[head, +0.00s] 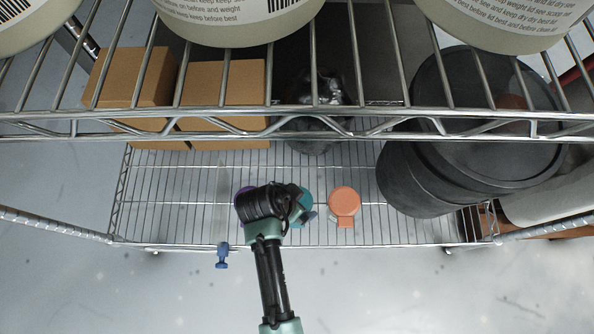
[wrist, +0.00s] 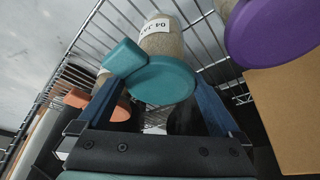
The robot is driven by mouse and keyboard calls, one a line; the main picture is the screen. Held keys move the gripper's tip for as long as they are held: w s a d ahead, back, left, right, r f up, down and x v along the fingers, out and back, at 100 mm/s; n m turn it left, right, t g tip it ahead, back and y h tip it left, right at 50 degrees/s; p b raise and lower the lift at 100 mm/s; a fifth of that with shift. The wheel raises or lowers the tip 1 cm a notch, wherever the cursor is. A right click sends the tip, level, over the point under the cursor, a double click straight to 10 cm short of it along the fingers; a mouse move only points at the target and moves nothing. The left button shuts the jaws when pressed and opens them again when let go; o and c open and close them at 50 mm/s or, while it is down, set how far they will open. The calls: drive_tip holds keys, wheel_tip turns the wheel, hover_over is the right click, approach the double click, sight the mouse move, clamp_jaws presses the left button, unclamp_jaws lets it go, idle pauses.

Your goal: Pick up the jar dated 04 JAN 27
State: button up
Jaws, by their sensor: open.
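The jar with the teal lid (wrist: 160,82) has a speckled body (wrist: 163,42) and a white label (wrist: 156,26) whose visible part reads "04 JA"; the rest is cut off. In the head view its teal lid (head: 306,203) shows partly behind my gripper (head: 290,205). In the wrist view my gripper (wrist: 160,95) is open, with its two fingers on either side of the teal lid; I cannot tell whether they touch it. A jar with an orange lid (head: 344,201) stands to the right, and a purple-lidded jar (head: 240,193) to the left, partly hidden. Their dates are not readable.
The jars stand on a lower wire shelf (head: 180,215). An upper wire shelf (head: 300,125) with large tubs (head: 240,12) overhangs it. Cardboard boxes (head: 225,85) are at back left, dark round pans (head: 410,180) at right. A clear strip with a blue clamp (head: 222,254) is left.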

drive_tip(key=b+x, duration=0.1)
drive_tip(key=x, duration=0.2)
drive_tip(key=shift+r, duration=0.1)
drive_tip(key=shift+c, duration=0.2)
drive_tip(key=c, duration=1.3)
